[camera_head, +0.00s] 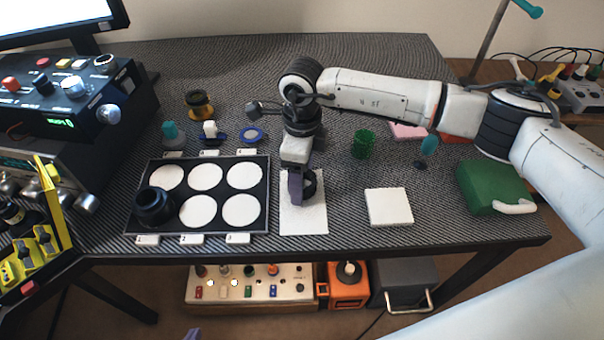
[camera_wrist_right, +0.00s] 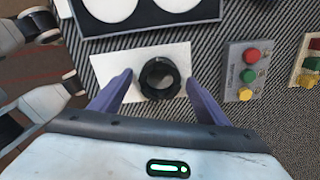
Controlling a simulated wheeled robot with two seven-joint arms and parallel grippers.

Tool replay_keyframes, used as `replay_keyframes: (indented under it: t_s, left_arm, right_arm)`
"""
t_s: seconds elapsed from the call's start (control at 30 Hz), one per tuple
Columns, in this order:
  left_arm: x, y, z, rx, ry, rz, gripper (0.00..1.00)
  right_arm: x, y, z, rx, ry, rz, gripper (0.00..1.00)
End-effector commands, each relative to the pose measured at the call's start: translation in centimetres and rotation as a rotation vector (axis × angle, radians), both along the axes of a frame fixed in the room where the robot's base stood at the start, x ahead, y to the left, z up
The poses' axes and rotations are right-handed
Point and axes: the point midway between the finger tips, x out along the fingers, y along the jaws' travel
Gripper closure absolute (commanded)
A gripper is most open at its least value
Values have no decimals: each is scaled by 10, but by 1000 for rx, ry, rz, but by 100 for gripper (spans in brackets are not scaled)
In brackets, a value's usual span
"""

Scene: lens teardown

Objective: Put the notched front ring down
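The notched front ring (camera_wrist_right: 159,78), a black ring, is on or just above a white sheet (camera_wrist_right: 111,70), between the spread fingers of my right gripper (camera_wrist_right: 158,76). Gaps show on both sides of the ring; its notch is not clear. In the head view my right gripper (camera_head: 302,197) comes down over the sheet (camera_head: 303,220), partly hiding the dark ring (camera_head: 311,181). A small purple tip at the bottom edge looks like my left gripper (camera_head: 193,335); its opening is not visible.
Left of the sheet is a tray (camera_head: 212,229) with white round places and a black lens part (camera_head: 153,205) at front left. A white square block (camera_head: 389,207) and a green cup (camera_head: 363,144) stand to the right. The wrist view shows a button box (camera_wrist_right: 247,72).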

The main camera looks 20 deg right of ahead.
Motion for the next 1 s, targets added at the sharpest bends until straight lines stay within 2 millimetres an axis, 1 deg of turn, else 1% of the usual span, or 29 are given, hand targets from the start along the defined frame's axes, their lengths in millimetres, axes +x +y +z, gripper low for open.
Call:
replay_keyframes:
  t_s: [0.13,0.23,0.27,0.37,0.6,0.7,0.83,1.0]
  left_arm:
    - [0,-1,1,-1,-1,-2,100]
    - [0,-1,6,-1,0,-1,100]
    - [0,-1,3,-1,0,-1,100]
    - [-1,-1,1,-1,3,-2,100]
    - [-4,0,-6,2,12,-2,100]
    - [-3,0,-7,2,13,-2,100]
    - [-3,0,-7,2,12,-2,100]
    - [-1,0,-3,1,4,-2,100]
  right_arm:
    - [0,0,1,0,0,0,31]
    - [0,0,7,0,0,0,31]
    - [1,0,8,0,-1,0,31]
    - [2,0,24,0,-5,0,31]
    - [1,0,77,0,-5,0,31]
    - [1,0,96,0,-4,0,31]
    - [1,0,113,0,-2,0,31]
    - [0,0,123,-1,-1,0,31]
